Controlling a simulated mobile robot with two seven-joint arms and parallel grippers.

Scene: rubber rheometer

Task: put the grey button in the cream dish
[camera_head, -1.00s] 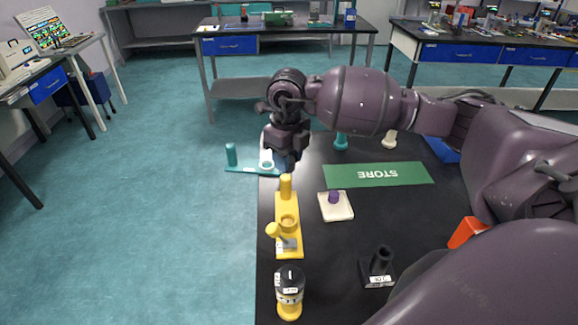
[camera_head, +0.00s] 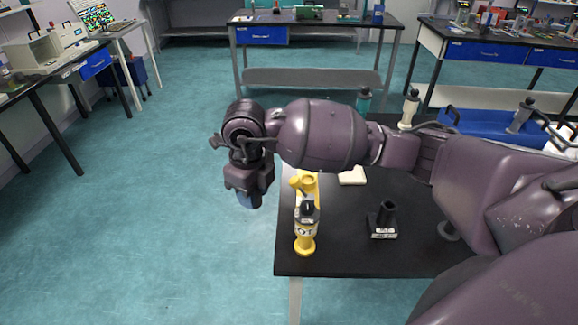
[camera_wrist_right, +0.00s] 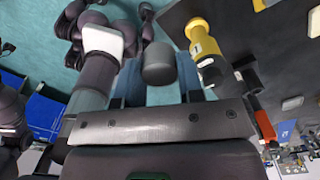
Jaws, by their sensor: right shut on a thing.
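My right gripper (camera_head: 246,198) is in the head view, left of the black table's left edge, with floor behind it. In the right wrist view it is shut on a dark grey cylinder, the grey button (camera_wrist_right: 158,62), held between its bluish fingers. The button is not clearly visible in the head view. The cream dish (camera_head: 353,177) shows only in part on the table, right of the gripper; my right arm hides its far part, so I cannot see what is in it. My left gripper is not in view.
A black holder (camera_head: 382,218) stands to the right. The front of the black table (camera_head: 345,255) is clear.

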